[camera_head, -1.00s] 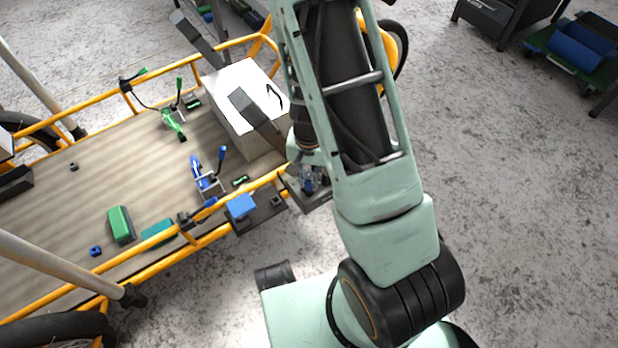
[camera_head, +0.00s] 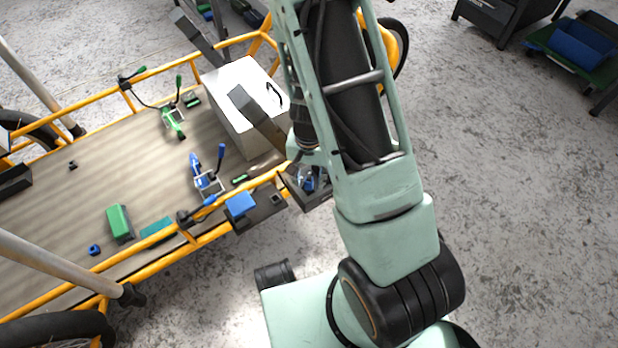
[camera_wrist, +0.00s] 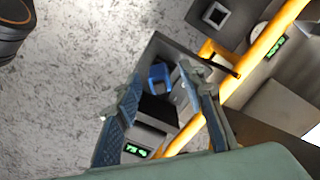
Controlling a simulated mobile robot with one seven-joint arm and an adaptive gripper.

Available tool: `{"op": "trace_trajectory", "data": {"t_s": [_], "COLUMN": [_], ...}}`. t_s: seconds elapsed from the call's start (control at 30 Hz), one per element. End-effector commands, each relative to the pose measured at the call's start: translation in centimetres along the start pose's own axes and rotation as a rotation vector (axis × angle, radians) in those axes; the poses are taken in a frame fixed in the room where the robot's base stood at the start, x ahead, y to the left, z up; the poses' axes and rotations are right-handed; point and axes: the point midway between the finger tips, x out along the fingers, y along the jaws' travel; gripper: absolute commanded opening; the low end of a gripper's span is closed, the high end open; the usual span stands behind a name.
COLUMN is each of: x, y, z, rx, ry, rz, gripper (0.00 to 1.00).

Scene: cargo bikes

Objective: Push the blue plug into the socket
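A blue plug (camera_wrist: 159,76) with a square hollow end is at a dark tray (camera_wrist: 157,48) in the wrist view. In the head view, blue (camera_head: 309,184) shows at the same tray, partly hidden by my arm. My gripper (camera_wrist: 160,74) is open. Its two blue-grey fingers lie on either side of the plug in the wrist view; contact cannot be told. A square socket-like opening (camera_wrist: 215,14) sits on a dark plate beside the tray. It also shows in the head view (camera_head: 276,199).
A yellow rail (camera_wrist: 264,45) runs close beside the tray. A blue block (camera_head: 240,204) sits on the dark plate. The cargo deck (camera_head: 60,205) holds a white box (camera_head: 240,95), blue and green clamps, a green block (camera_head: 119,222) and a small blue part (camera_head: 94,249).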

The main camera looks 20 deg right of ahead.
Motion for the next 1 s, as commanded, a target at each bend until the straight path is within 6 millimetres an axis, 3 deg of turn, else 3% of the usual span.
{"op": "trace_trajectory", "data": {"t_s": [0.23, 0.7, 1.0], "x": [-1.4, -9.6, -11.9], "y": [-0.1, -0.1, 0.0], "z": [-0.1, 0.0, 0.0], "rx": [-0.003, -0.002, 0.0], "ry": [0.004, 0.003, 0.0], "rz": [-0.001, -0.003, -0.001], "gripper": [0.37, 0.37, 0.37]}}
